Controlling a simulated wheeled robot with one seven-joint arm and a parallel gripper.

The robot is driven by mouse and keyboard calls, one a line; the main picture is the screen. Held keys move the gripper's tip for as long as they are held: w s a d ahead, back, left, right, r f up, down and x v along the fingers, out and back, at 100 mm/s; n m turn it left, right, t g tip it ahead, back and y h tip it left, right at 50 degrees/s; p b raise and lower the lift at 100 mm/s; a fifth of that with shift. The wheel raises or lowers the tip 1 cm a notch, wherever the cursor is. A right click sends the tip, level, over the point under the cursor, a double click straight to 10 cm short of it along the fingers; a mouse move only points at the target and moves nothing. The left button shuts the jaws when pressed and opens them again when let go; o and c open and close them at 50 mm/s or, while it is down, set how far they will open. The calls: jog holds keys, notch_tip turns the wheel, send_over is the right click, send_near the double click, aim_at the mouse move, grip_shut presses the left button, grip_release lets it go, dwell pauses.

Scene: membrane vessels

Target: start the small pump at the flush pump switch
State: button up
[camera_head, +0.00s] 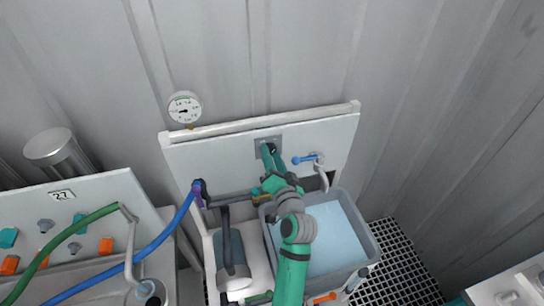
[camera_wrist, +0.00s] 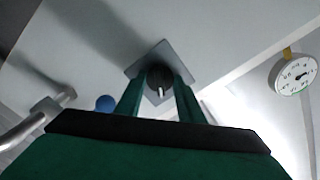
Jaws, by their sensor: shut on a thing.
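The flush pump switch is a dark round knob (camera_wrist: 160,78) with a white pointer mark, on a square grey plate (camera_wrist: 137,71) on the white wall panel. In the head view its plate (camera_head: 262,140) shows at the panel's middle, with the knob hidden by my gripper (camera_head: 268,155). In the wrist view my gripper (camera_wrist: 160,97) has its two green fingers on either side of the knob, shut on it. The pointer mark points toward the bottom of the wrist picture. A grey cylindrical body (camera_head: 231,258), perhaps the small pump, stands left of my arm.
A round gauge (camera_head: 184,107) stands above the panel's left end. A blue-handled valve (camera_head: 306,159) is right of the switch. A grey tank (camera_head: 367,240) of bluish liquid lies below.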

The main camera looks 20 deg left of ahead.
jog(key=o, duration=1.1)
jog(key=shift+c, duration=0.2)
jog(key=v, duration=1.1)
jog(key=shift+w, duration=0.15)
